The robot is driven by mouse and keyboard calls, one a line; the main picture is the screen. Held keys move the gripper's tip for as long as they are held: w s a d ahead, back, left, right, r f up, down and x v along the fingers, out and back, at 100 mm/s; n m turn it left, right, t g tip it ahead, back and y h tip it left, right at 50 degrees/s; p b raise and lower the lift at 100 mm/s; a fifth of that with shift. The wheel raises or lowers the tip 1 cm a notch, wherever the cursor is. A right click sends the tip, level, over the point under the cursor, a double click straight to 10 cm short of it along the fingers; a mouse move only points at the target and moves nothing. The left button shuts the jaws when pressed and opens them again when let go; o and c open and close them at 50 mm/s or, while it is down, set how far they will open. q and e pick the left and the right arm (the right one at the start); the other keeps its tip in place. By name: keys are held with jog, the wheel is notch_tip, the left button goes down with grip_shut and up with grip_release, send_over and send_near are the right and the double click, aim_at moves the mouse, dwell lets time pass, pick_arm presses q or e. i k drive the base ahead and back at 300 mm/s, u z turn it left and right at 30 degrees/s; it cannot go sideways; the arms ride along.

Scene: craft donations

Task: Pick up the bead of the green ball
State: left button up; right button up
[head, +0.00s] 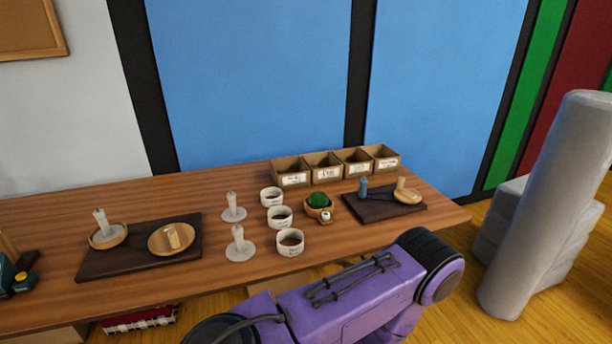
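A dark green ball (318,200) sits in a small wooden bowl (309,213) near the middle right of the table. A small whitish piece (325,216), possibly the bead, is at the bowl's front right edge. It is too small to tell whether it is attached to the ball, resting on the rim or standing in front. A purple arm link of mine crosses the lower part of the view, in front of the table edge. Neither gripper shows in the head view.
White labelled cups (290,242) stand left of the bowl, with clear stands (240,246) beyond them. A dark board (380,209) with a blue piece (363,187) lies to the right. Labelled boxes (292,172) line the back. Another dark board (125,262) is at left.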

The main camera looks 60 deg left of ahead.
aim_at(324, 218)
jog(key=u, duration=1.65)
